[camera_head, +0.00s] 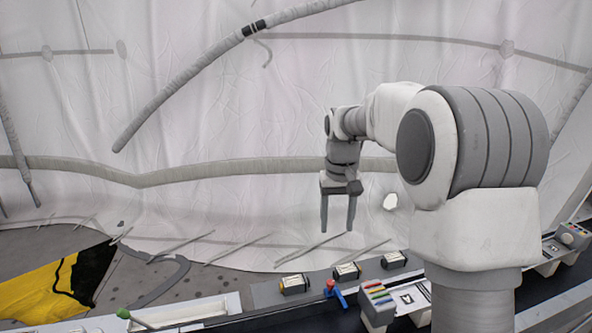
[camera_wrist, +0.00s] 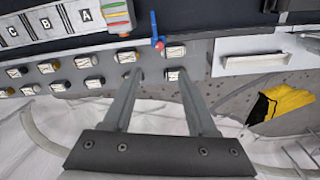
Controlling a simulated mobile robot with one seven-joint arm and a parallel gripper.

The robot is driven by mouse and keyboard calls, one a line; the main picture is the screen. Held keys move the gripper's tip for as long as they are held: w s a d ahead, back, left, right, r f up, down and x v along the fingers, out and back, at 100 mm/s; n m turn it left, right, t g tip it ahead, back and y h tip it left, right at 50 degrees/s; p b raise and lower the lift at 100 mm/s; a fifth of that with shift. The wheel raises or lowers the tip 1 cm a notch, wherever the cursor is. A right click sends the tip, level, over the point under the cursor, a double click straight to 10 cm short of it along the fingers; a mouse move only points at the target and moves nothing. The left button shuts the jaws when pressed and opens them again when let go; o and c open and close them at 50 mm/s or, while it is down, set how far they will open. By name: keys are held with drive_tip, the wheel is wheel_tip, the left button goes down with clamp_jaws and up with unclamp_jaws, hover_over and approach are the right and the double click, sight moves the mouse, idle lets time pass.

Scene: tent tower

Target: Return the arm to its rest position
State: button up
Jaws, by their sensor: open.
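My arm reaches out from the right in the head view and bends down at its wrist. My gripper (camera_head: 337,228) hangs with its two fingers pointing down, apart and with nothing between them. It is in front of the white tent wall, above the console's far edge as seen in the picture. In the wrist view the open fingers of my gripper (camera_wrist: 155,75) reach toward a grey panel (camera_wrist: 210,60) with rows of small white-faced blocks. Two of these blocks lie close to the fingertips in that picture. I cannot tell the exact gap.
A red and blue lever (camera_head: 334,292) stands on the console near small blocks (camera_head: 294,284). A green-knobbed lever (camera_head: 124,314) is at the lower left. A white tray (camera_wrist: 254,62) and a yellow and black cloth (camera_wrist: 283,102) lie to the right in the wrist view.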

drive_tip(key=s+r+t, duration=0.2)
drive_tip(key=s+r, duration=0.4)
drive_tip(key=s, duration=0.2)
drive_tip(key=s+t, duration=0.3)
drive_tip(key=s, duration=1.8)
drive_tip(key=shift+a+f, duration=0.15)
drive_tip(key=shift+a, duration=0.2)
